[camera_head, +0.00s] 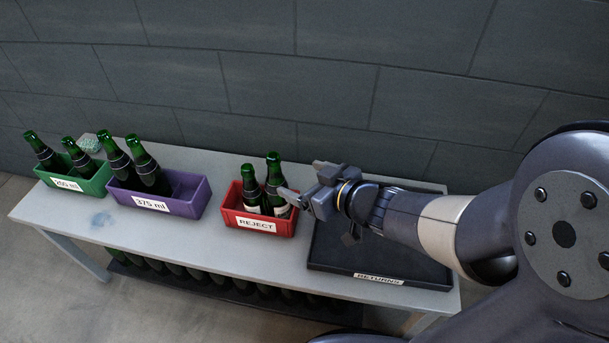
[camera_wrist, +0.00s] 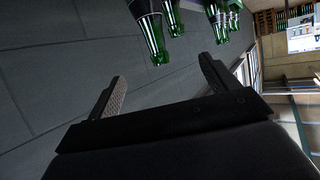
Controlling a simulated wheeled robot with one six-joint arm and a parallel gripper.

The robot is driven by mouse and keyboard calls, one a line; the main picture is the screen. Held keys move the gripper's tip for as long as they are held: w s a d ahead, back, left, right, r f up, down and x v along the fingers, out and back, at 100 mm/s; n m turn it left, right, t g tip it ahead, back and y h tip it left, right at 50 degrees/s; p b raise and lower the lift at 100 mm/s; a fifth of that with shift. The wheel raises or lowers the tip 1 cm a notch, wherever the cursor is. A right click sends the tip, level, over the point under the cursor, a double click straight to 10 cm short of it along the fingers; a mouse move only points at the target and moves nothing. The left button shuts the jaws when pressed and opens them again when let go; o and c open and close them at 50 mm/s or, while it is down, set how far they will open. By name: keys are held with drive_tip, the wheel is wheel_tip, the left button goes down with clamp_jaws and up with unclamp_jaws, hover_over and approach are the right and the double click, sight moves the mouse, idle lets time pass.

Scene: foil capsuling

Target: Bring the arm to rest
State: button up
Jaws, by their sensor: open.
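My gripper (camera_head: 290,197) reaches in from the right in the head view, above the table between the red REJECT crate and the black RETURNS tray. One finger shows close to the bottles in the red crate; I cannot tell whether it touches them. In the wrist view my gripper (camera_wrist: 163,90) has its two fingers wide apart with nothing between them. Green bottles (camera_wrist: 152,35) show beyond the fingers at the top of that view.
The red REJECT crate (camera_head: 262,228) holds two bottles. The purple 375 ml crate (camera_head: 185,208) and green 200 ml crate (camera_head: 92,187) hold two each. The black RETURNS tray (camera_head: 340,258) looks empty where visible. Bottles fill a lower shelf. A grey wall (camera_head: 300,80) stands behind the table (camera_head: 150,235).

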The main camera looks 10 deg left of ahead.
sight(275, 166)
drive_tip(key=b+x, duration=0.1)
drive_tip(key=x, duration=0.3)
drive_tip(key=b+x, duration=0.2)
drive_tip(key=x, duration=0.2)
drive_tip(key=b+x, duration=0.1)
drive_tip(key=x, duration=0.3)
drive_tip(key=shift+w+a+f, duration=0.1)
drive_tip(key=shift+f, duration=0.25)
drive_tip(key=shift+r+p, duration=0.3)
drive_tip(key=shift+r, duration=0.5)
drive_tip(key=shift+f, duration=0.1)
